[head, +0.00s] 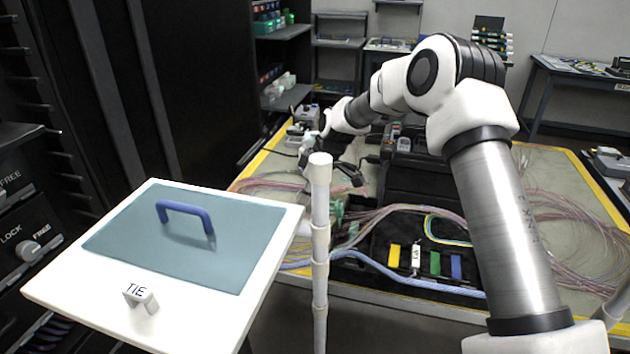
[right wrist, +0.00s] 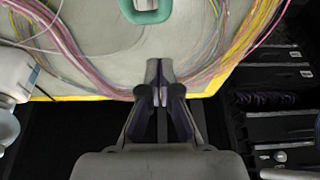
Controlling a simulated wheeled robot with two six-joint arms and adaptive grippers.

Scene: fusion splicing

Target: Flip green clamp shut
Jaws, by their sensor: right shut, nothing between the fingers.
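A teal-green loop-shaped part (right wrist: 146,14) shows at the top edge of the right wrist view, cut off by the frame. It lies ahead of my right gripper (right wrist: 159,72) and apart from its fingertips. The gripper's fingers are together and empty, over the table's edge. In the head view the dark right gripper (head: 345,172) is partly behind a white post. Small green parts (head: 338,212) show below it among the cables. I cannot tell for sure which green part is the clamp, or how far it is open. My left gripper is out of view.
A white post (head: 319,260) stands in front of the table. A tilted white panel (head: 265,290) with a blue handle (head: 187,217) is at the left. Loose pink cables (right wrist: 75,60) lie on both sides of the gripper. A black tray (head: 385,272) holds yellow, green and blue pieces.

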